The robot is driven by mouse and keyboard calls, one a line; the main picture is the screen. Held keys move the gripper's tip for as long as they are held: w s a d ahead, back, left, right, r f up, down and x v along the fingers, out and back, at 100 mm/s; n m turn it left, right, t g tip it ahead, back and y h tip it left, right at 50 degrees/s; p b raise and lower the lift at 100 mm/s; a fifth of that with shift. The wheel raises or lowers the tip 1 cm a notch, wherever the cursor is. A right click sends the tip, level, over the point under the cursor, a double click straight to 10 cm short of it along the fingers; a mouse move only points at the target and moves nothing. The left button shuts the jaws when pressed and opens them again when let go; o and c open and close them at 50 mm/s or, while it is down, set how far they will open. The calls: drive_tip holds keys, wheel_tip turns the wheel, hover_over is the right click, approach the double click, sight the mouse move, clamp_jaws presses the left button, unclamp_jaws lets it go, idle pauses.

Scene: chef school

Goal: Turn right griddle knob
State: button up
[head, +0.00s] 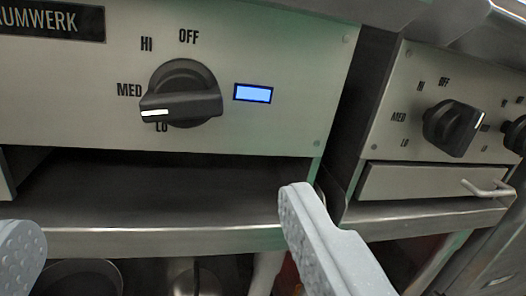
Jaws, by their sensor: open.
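A black griddle knob (181,95) sits on the steel front panel (285,60) in the upper left of the head view. Its white pointer mark faces lower left, between the printed MED and LO. OFF and HI are printed above it. A lit blue indicator (253,93) is just right of the knob. My gripper (160,225) is open, with one grey finger at the lower left edge and the other right of centre. The knob is above the gap between the fingers in the picture. No contact shows.
A second appliance (385,105) stands at the right, with a black knob (454,127), part of another knob (515,135) and a drawer handle (487,188). A steel ledge (160,240) runs below an open slot under the griddle panel. A round pan (78,268) shows below.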

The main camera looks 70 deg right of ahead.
sight(181, 111)
drive_tip(key=b+x, duration=0.2)
drive_tip(key=x, duration=1.1)
drive_tip(key=shift+w+d+b, duration=0.15)
drive_tip(key=shift+d+b, duration=0.15)
drive_tip(key=c, duration=1)
drive_tip(key=shift+a, duration=0.2)
drive_tip(key=shift+d, duration=0.1)
